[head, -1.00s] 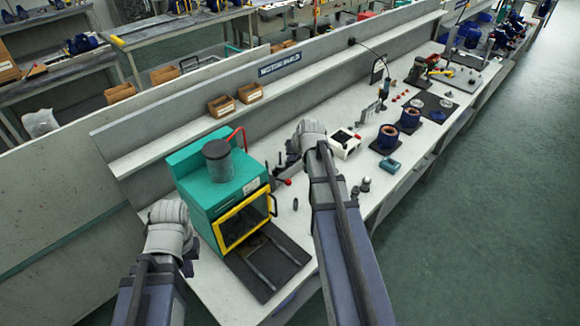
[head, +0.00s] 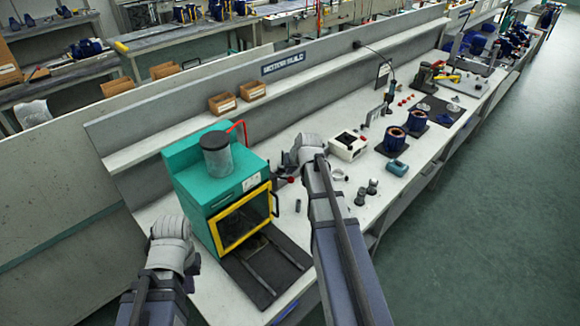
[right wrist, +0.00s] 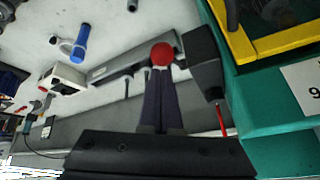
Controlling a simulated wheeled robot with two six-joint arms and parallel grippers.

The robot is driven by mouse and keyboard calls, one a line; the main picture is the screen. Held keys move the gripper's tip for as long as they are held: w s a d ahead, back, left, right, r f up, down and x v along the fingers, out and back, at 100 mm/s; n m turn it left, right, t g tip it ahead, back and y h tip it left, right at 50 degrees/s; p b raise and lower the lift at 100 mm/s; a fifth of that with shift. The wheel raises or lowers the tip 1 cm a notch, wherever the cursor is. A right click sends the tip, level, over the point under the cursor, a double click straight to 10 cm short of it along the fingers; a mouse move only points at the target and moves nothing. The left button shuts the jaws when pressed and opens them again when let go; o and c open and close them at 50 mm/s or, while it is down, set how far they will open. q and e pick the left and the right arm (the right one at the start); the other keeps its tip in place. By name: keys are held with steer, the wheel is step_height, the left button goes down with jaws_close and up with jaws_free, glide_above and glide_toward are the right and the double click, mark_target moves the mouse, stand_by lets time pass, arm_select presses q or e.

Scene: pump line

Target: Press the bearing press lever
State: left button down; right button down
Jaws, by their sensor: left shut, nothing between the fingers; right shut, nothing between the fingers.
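The bearing press lever ends in a red ball knob (right wrist: 162,54), which lies just ahead of my right fingertips in the right wrist view. The knob also shows in the head view (head: 291,180), below my right gripper (head: 287,165). The grey press (right wrist: 128,66) with its dark end block lies behind the knob; my arm partly hides it in the head view. The dark fingers of my right gripper (right wrist: 161,76) are together and empty; whether they touch the knob is unclear. My left gripper (head: 191,267) is shut and empty, left of the green machine.
The green machine (head: 195,178) with a yellow-framed door stands left of the press. A white box (head: 348,146), small cylinders (head: 360,196) and blue motor housings (head: 395,140) lie to the right. A shelf with cardboard bins (head: 222,103) runs behind.

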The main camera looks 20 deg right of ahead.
steer(key=shift+s+a, duration=0.1)
steer(key=shift+s, duration=0.2)
steer(key=shift+w, duration=0.15)
steer(key=shift+f, duration=0.1)
steer(key=shift+f+b, duration=0.3)
steer(key=shift+b, duration=0.2)
steer(key=shift+s+t, duration=0.25)
steer(key=shift+t, duration=0.15)
